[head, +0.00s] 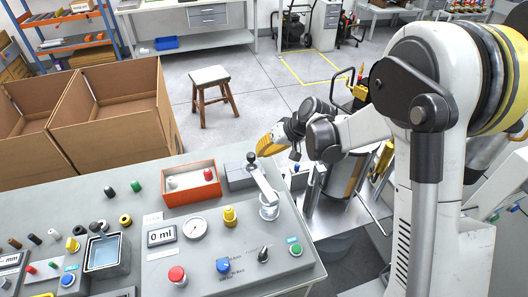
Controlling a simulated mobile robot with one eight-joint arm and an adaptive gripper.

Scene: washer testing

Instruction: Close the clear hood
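My gripper (269,144), with yellow-orange fingers, is above the back right part of the grey test bench, close to a black ball knob (251,158). The fingers overlap in this view, so I cannot tell whether they are open or shut, and I see nothing clearly held. The knob is at one end of a pale lever arm (264,186), beside a grey block (240,177). The arm's other end meets a metal cylinder (269,207). I cannot make out a clear hood with certainty; a grey box (107,254) with a bluish, glassy interior stands at the left.
The control panel (190,262) has a red button (177,275), a gauge (194,228) and a "0 ml" display (161,234). An orange tray (191,183) lies behind it. Cardboard boxes (110,115) and a stool (212,95) stand beyond the bench.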

